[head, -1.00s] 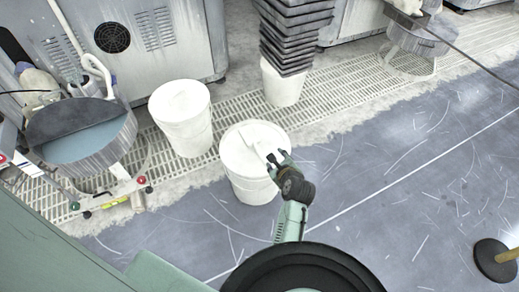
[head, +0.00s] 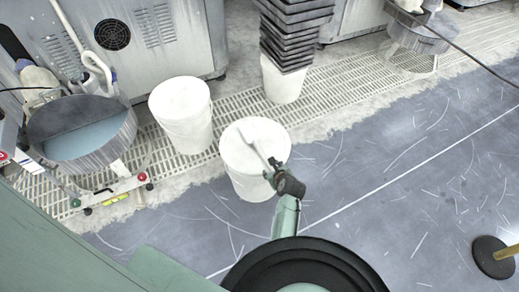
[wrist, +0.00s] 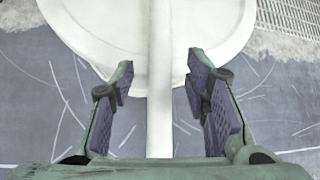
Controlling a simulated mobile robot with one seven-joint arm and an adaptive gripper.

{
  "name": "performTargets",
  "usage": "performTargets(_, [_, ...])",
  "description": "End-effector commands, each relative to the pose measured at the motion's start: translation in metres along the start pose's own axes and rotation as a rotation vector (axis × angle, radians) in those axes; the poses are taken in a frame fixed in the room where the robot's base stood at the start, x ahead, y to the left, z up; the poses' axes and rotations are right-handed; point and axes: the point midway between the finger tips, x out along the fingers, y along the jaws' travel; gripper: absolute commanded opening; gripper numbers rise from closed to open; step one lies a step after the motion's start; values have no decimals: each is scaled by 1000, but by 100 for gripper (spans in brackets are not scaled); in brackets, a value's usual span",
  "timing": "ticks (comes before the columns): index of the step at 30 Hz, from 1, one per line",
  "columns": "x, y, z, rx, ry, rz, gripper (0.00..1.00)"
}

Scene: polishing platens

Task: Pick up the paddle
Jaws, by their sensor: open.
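The white paddle (head: 259,150) lies across the top of the nearer white bucket (head: 238,158), its handle sticking out over the rim toward me. In the wrist view the handle of the paddle (wrist: 160,90) runs straight up the picture, across the rim of the bucket (wrist: 110,35). My gripper (head: 273,167) is at the bucket's right front edge. In the wrist view my gripper (wrist: 160,82) is open, with one finger on each side of the handle and a visible gap on both sides. The depth between fingers and handle is hard to tell.
A second white bucket (head: 182,115) stands to the left. A stack of dark tubs (head: 297,35) in a white bucket stands behind. A round basin (head: 82,135) on a wheeled frame is at left. The scratched grey floor at right is clear except for a black round base (head: 494,258).

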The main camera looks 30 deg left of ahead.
Motion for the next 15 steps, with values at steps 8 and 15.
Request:
performTargets(8, [5,0,0,0,0,0,43])
performTargets(15, [5,0,0,0,0,0,28])
